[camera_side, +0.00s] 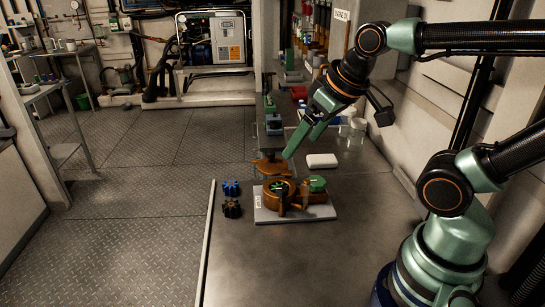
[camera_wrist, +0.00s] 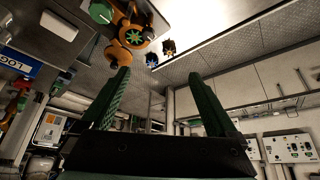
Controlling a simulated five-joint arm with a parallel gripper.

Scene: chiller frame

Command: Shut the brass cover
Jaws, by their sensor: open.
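The brass housing (camera_side: 278,193) sits on a pale base plate (camera_side: 262,215) on the bench, its top open with a green star-shaped wheel inside. What looks like the brass cover (camera_side: 268,168) stands out from the housing's far side, swung open. In the wrist view the housing (camera_wrist: 135,36) is at the top, with the cover (camera_wrist: 118,56) below it, near the left finger's tip. A green round cap (camera_side: 318,184) sits on the unit's right part. My gripper (camera_side: 300,147) is open and empty, above and right of the cover; its fingers (camera_wrist: 162,76) point toward the unit.
A blue star wheel (camera_side: 231,188) and a black one (camera_side: 232,208) lie left of the base plate. A white block (camera_side: 322,160) lies behind the unit at right. Bottles and boxes stand farther back. The front of the bench (camera_side: 300,265) is clear.

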